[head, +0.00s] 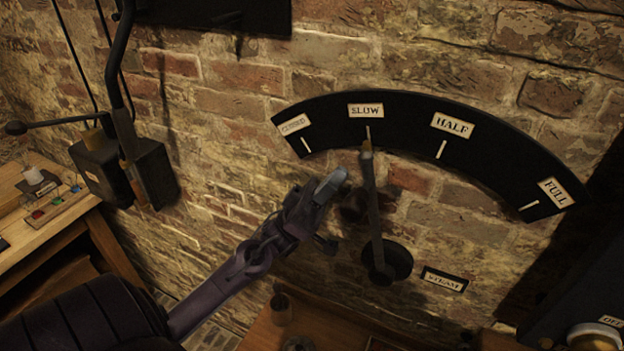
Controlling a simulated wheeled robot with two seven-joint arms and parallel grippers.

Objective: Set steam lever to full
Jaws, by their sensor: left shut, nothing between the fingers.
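The steam lever (374,215) is a dark bar on a round black pivot (398,262) on the brick wall. Its brass-coloured tip points up at the SLOW mark. The black arc plate (405,112) above it carries the labels CLOSED, SLOW (366,111), HALF (452,125) and FULL (555,192), from left to right. A STEAM plate (444,280) is right of the pivot. My left gripper (331,184) is shut and empty, just left of the lever's upper part, and appears apart from it. My right gripper is not in view.
A wooden bench (45,222) with small coloured items stands at the left. A black wall box with a lever arm (125,165) hangs above it. Dark equipment (585,290) with an OFF label is at the lower right.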

